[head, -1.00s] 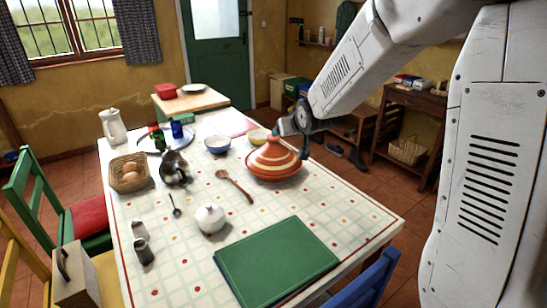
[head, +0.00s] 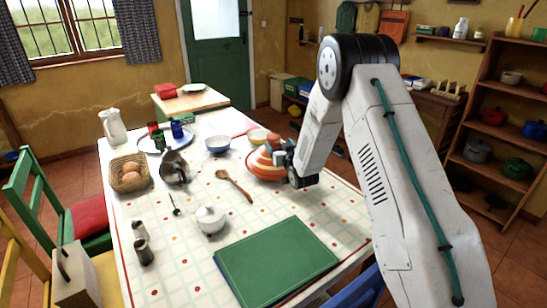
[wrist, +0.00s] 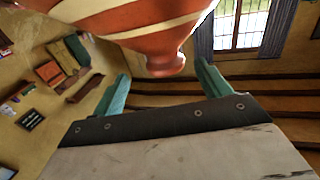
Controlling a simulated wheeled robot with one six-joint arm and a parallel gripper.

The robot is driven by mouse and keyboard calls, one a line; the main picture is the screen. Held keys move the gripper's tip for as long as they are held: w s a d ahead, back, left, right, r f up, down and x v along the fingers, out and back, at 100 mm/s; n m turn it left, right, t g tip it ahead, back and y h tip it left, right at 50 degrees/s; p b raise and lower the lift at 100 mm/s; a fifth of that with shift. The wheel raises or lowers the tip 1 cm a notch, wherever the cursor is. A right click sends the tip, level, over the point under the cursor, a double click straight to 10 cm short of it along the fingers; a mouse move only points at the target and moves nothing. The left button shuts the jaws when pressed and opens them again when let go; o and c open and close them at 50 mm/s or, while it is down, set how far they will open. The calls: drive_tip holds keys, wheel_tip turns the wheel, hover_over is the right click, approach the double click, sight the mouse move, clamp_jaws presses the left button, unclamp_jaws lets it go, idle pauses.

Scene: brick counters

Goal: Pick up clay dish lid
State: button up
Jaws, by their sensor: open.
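The clay dish lid (head: 259,161) is a cone with orange and cream stripes on the checked table. My gripper (head: 281,156) is at its right side in the head view and hides part of it. The lid (wrist: 130,20) fills the top of the wrist view, with its rounded knob pointing down in that picture. My gripper (wrist: 162,72) is open there, with one teal finger on each side of the knob and a gap at both. Whether a finger touches the clay is unclear. The dish under the lid is mostly hidden.
A wooden spoon (head: 235,186) lies left of the lid. A green board (head: 277,262) lies at the front. A white sugar pot (head: 210,219) stands left of the board.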

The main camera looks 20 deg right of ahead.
sight(276, 141)
drive_tip(key=w, duration=0.5)
drive_tip(key=shift+w+a+r, duration=0.1)
drive_tip(key=shift+w+a, duration=0.15)
drive_tip(key=shift+w, duration=0.15)
clamp_jaws()
